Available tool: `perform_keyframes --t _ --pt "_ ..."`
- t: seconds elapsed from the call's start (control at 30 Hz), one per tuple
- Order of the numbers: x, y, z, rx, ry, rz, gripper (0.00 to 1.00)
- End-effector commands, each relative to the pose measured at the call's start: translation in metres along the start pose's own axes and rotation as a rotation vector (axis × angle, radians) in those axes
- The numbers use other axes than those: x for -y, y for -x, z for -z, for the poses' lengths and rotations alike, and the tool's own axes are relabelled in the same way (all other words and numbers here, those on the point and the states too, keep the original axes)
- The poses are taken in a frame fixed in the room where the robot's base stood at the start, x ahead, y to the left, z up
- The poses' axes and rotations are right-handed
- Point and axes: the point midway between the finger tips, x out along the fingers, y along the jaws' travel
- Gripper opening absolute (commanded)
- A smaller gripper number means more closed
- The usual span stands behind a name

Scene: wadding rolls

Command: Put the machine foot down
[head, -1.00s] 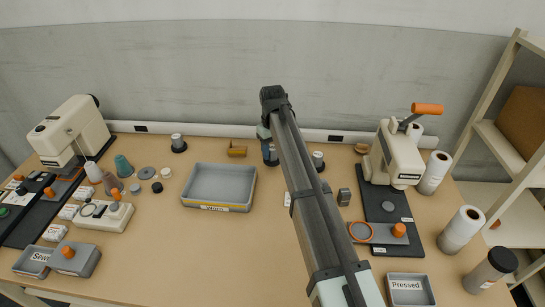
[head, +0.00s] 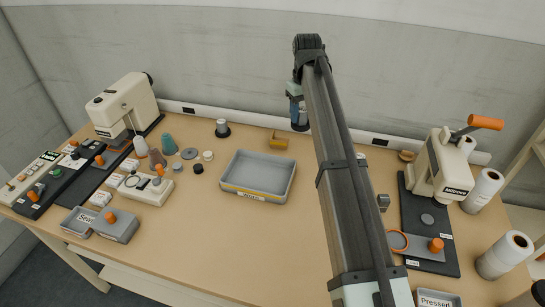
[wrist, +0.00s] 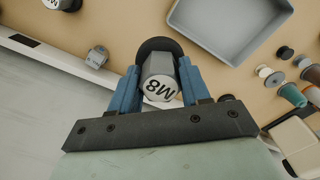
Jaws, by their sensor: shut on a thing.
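The machine foot (wrist: 158,82) is a grey hexagonal post marked M8 with a round black base. My gripper (wrist: 158,90) is shut on it, one blue finger on either side of the post, in the wrist view. In the head view my gripper (head: 297,90) is at the back of the table, and the foot (head: 300,117) hangs below the fingers in front of the wall trunking. Its exact height over the table is hard to tell. A similar foot (head: 222,128) stands on the table to the left. Another (wrist: 60,4) is cut off at the wrist view's top edge.
Spools and a sewing machine (head: 125,104) stand at left, a press (head: 442,165) and white rolls (head: 504,255) at right. The front middle table is clear.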

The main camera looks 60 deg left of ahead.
Motion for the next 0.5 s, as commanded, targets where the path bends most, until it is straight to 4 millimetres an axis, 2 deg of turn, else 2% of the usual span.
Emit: perform_keyframes --t 0.03,0.1,0.3,0.4,0.5 --pt "0.021 -0.005 0.006 0.000 0.025 0.000 0.13" --pt "0.049 -0.014 0.011 0.000 0.058 0.000 0.13" --pt "0.122 -0.042 0.009 0.000 0.139 0.000 0.13" --pt "0.146 -0.055 0.002 0.000 0.159 0.000 0.13" --pt "0.150 -0.062 -0.005 -0.001 0.151 0.000 0.13"
